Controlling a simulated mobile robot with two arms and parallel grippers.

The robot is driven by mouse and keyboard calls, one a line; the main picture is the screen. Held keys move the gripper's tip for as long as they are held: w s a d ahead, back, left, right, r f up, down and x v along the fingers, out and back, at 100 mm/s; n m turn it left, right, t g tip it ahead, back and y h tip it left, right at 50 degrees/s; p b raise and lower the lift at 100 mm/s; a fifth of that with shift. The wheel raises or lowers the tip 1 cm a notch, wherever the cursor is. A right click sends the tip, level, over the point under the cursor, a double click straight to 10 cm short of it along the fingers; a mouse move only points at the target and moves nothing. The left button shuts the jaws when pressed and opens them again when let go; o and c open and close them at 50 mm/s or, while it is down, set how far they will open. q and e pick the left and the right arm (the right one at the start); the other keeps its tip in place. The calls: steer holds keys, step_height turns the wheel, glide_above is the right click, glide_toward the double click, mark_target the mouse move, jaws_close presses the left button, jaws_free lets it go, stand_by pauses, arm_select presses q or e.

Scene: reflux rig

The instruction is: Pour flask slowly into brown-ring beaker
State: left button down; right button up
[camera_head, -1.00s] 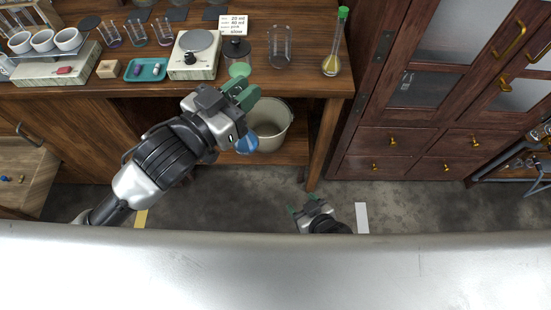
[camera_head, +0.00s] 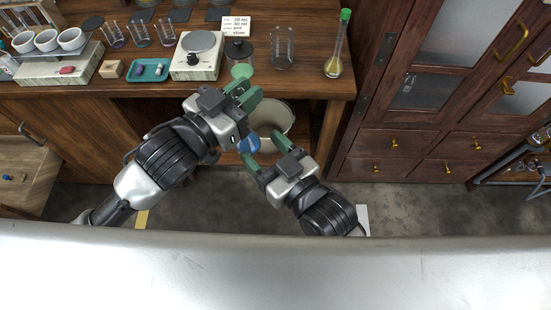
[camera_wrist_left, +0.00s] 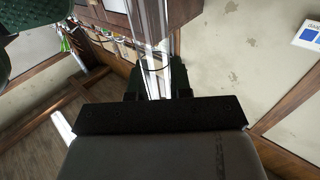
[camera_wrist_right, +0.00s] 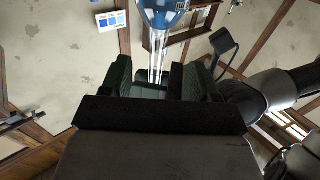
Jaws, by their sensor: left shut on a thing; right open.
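My left gripper (camera_head: 243,93) is shut on the neck of a long-necked glass flask, held in front of the bench. The flask's blue bulb (camera_head: 248,145) hangs below the gripper in the head view. The bulb also shows in the right wrist view (camera_wrist_right: 165,18), and the clear neck in the left wrist view (camera_wrist_left: 158,45). My right gripper (camera_head: 267,151) is open close by the bulb; in its wrist view the neck lies in line with the gap between its fingers. A larger clear beaker (camera_head: 283,48) and several small beakers (camera_head: 138,35) stand on the bench. I cannot tell which has a brown ring.
A balance or hotplate (camera_head: 197,55), a blue-green tray (camera_head: 149,70) and a note card (camera_head: 236,26) are on the bench. A green-stoppered flask with yellow liquid (camera_head: 334,66) stands near its right end. A pale bucket (camera_head: 281,116) is below. Wooden cabinets (camera_head: 420,140) stand at right.

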steer(key=x, duration=0.8)
steer(key=shift+w+a, duration=0.25)
steer(key=shift+w, duration=0.05)
steer(key=shift+c, duration=0.4)
steer(key=c, duration=0.9)
arm_select(q)
steer(key=c, duration=0.9)
jaws_free()
steer(key=shift+c, duration=0.2)
arm_select(e)
jaws_close()
